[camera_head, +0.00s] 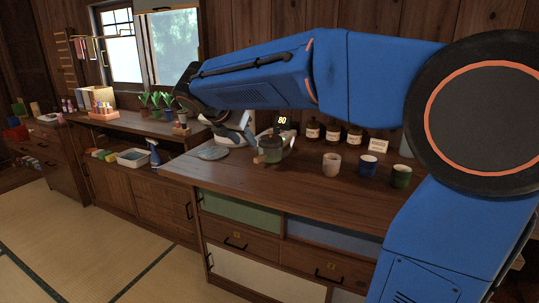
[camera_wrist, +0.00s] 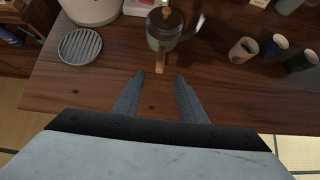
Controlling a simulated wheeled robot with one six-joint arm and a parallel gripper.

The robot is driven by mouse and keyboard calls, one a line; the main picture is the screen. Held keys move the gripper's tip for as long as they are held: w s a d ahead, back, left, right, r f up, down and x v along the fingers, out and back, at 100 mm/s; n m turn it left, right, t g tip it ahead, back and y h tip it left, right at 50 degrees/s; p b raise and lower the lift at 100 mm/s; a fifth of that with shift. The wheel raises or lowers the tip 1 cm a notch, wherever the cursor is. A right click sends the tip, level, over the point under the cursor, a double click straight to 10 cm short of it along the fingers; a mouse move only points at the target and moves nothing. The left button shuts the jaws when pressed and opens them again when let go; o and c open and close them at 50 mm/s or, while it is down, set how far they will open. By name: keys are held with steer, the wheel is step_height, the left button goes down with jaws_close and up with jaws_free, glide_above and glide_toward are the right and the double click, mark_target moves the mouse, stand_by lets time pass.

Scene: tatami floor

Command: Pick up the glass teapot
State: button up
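The glass teapot (camera_wrist: 160,40) stands on the wooden counter, with a dark greenish body and a wooden knob on its lid. Its wooden side handle (camera_wrist: 160,64) points toward my gripper. The teapot also shows in the head view (camera_head: 271,151), near the counter's middle. My gripper (camera_wrist: 159,77) is open and empty, its two fingers on either side of the handle's line. The handle's end is just ahead of the gap between the fingertips. Whether the fingers are at handle height is hard to tell. In the head view my arm partly covers the area behind the teapot.
A grey ribbed dish (camera_wrist: 80,45) lies left of the teapot, beside a white rounded appliance (camera_wrist: 92,8). A beige cup (camera_head: 331,165), a blue cup (camera_head: 368,166) and a green cup (camera_head: 401,176) stand to the right. The counter's front is clear.

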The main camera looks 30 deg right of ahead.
mark_target(260, 156)
steer(key=x, duration=1.2)
steer(key=shift+w+r, duration=0.1)
steer(key=shift+w, duration=0.05)
steer(key=shift+d+x, duration=0.15)
steer(key=shift+x, duration=1.2)
steer(key=shift+d+x, duration=0.15)
steer(key=shift+x, duration=1.15)
steer(key=shift+r, duration=0.2)
jaws_close()
